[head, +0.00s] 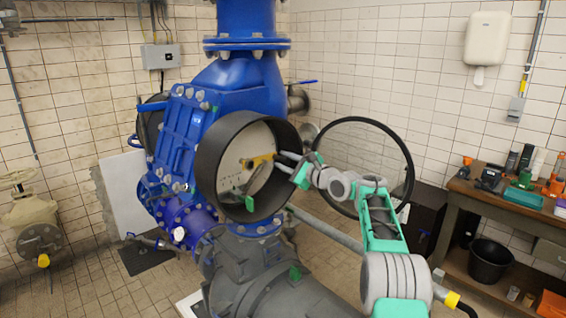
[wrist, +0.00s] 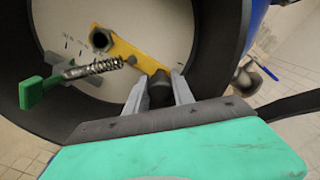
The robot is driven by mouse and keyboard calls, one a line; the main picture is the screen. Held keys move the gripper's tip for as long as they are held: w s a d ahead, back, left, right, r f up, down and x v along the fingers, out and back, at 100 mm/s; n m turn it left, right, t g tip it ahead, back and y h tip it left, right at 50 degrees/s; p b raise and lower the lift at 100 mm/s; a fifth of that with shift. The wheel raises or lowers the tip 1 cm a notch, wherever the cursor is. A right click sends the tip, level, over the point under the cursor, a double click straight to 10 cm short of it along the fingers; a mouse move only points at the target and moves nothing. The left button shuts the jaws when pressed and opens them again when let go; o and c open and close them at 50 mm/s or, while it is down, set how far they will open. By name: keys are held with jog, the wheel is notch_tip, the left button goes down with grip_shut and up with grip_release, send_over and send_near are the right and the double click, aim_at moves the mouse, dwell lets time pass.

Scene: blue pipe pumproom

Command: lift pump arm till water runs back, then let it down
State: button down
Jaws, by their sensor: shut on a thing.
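The pump arm is a yellow lever (head: 258,161) inside the round black housing on the blue pump. In the wrist view the yellow lever (wrist: 128,50) slants from a dark pivot nut at upper left down to a black knob (wrist: 160,92). My gripper (wrist: 158,94) has its two grey fingers on either side of this knob, shut on it. In the head view my gripper (head: 287,161) reaches into the housing from the right, and the knob is hard to make out. No running water is visible.
A green handle (wrist: 38,90) with a spring sits left of the lever. A round glass cover (head: 348,122) stands open on the right, behind my arm. A workbench (head: 480,200) with tools is farther right.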

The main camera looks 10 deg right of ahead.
jog(key=shift+s+f+b, duration=0.25)
jog(key=shift+f+b, duration=0.75)
jog(key=shift+b, duration=0.15)
jog(key=shift+s+a+f+b, duration=0.25)
jog(key=shift+f+b, duration=0.15)
jog(key=shift+f, duration=0.45)
jog(key=shift+s+a+f+b, duration=0.2)
jog(key=shift+f+b, duration=0.15)
jog(key=shift+f, duration=0.55)
jog(key=shift+s+a+f+b, duration=0.25)
jog(key=shift+f+b, duration=0.15)
jog(key=shift+f, duration=0.45)
jog(key=c, duration=1.5)
grip_release()
jog(key=shift+c, duration=0.2)
jog(key=o, duration=0.3)
jog(key=shift+d+f, duration=0.15)
jog(key=shift+d, duration=0.35)
jog(key=shift+o, duration=0.4)
jog(key=shift+a, duration=0.75)
jog(key=shift+s+d, duration=0.1)
jog(key=b+v, duration=0.2)
jog(key=v, duration=0.8)
jog(key=shift+b, duration=0.4)
jog(key=shift+d+f, duration=0.1)
